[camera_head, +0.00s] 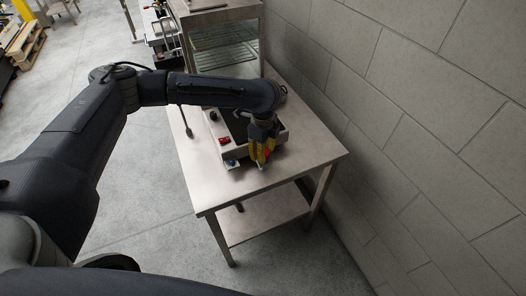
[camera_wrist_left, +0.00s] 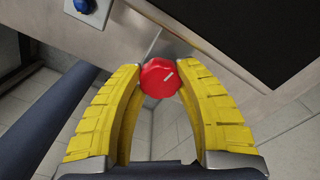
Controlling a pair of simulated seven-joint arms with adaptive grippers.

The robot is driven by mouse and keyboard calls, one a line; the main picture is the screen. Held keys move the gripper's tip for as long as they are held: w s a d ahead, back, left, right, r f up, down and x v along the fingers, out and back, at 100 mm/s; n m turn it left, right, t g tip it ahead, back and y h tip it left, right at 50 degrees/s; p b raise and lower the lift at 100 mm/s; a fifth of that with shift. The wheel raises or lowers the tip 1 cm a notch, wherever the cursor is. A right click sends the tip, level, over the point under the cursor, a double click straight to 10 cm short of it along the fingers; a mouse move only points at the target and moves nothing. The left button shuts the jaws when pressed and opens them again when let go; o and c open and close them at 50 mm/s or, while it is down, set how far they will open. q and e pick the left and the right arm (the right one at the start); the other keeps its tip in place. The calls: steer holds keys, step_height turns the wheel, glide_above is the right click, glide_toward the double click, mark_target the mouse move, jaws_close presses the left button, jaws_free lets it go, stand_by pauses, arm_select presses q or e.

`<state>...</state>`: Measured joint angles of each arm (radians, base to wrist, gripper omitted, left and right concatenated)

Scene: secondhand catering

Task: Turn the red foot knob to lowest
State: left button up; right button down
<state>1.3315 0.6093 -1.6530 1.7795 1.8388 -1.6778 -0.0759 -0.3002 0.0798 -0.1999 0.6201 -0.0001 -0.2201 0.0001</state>
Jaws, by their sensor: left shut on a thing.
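The red foot knob (camera_wrist_left: 160,78) shows in the left wrist view, with a pale pointer mark on its face, near the lower edge of a metal appliance (camera_wrist_left: 195,50). In the head view the appliance (camera_head: 234,152) stands on a steel table (camera_head: 300,150). My left gripper (camera_wrist_left: 160,80), with yellow fingers, is shut on the red knob, one fingertip at each side of it. In the head view the left gripper (camera_head: 262,160) points down at the appliance's front right corner. My right gripper is in neither view.
A blue knob (camera_wrist_left: 84,6) sits on the appliance, also in the head view (camera_head: 232,163). A red switch (camera_head: 224,141) is on its front. A glass cabinet with racks (camera_head: 225,45) stands behind. A block wall (camera_head: 400,100) borders the table on the right. The table's front is clear.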

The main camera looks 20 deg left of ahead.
arm_select(q)
steer(key=shift+w+r+n, duration=0.15)
steer(key=shift+n, duration=0.45)
steer(key=o, duration=1)
steer(key=shift+m, duration=0.4)
